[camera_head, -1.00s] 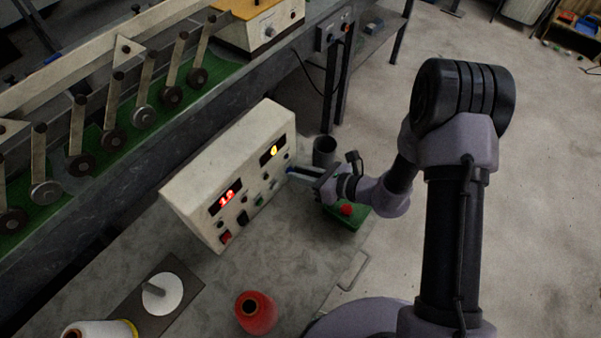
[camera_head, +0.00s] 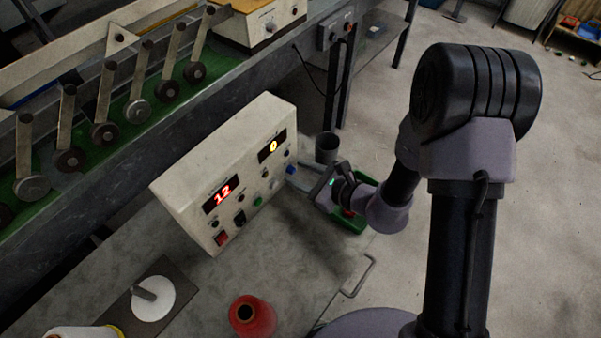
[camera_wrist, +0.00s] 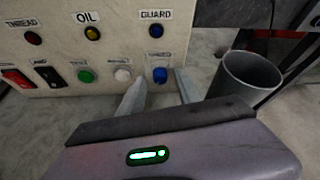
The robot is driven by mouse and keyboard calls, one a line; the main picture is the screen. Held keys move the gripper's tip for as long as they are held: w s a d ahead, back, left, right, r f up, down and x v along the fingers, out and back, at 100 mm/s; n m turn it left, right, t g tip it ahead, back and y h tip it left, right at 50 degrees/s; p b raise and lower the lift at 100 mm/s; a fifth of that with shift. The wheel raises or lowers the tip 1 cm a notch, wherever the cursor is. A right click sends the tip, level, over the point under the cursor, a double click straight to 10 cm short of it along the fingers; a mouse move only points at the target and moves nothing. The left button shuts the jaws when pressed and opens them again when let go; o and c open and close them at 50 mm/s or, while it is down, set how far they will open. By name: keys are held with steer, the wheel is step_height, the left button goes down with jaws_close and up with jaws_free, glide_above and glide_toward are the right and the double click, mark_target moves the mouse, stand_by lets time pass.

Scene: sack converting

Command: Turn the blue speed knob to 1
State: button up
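The blue speed knob (camera_wrist: 160,75) is at the lower right of the control box front, under the GUARD label. It also shows in the head view (camera_head: 290,169) as a small blue spot at the box's right end. Its pointer and scale are too small to read. My gripper (camera_wrist: 160,84) is open, one finger to each side of the knob in the wrist view. Whether the fingers touch the knob cannot be told. In the head view my gripper (camera_head: 293,178) reaches the panel from the right. The control box (camera_head: 180,184) shows red digits like 12 and a yellow 0.
A grey cup (camera_wrist: 250,76) stands close right of the fingers. A white knob (camera_wrist: 122,74) and a green button (camera_wrist: 86,76) sit left of the blue knob. A green tray (camera_head: 357,224) lies under my wrist. A red cone (camera_head: 252,316) stands at the front.

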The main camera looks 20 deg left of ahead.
stand_by(0.3)
steer(key=p+v, duration=0.4)
steer(key=v, duration=1.3)
steer(key=shift+d, duration=0.2)
steer(key=shift+s, duration=0.1)
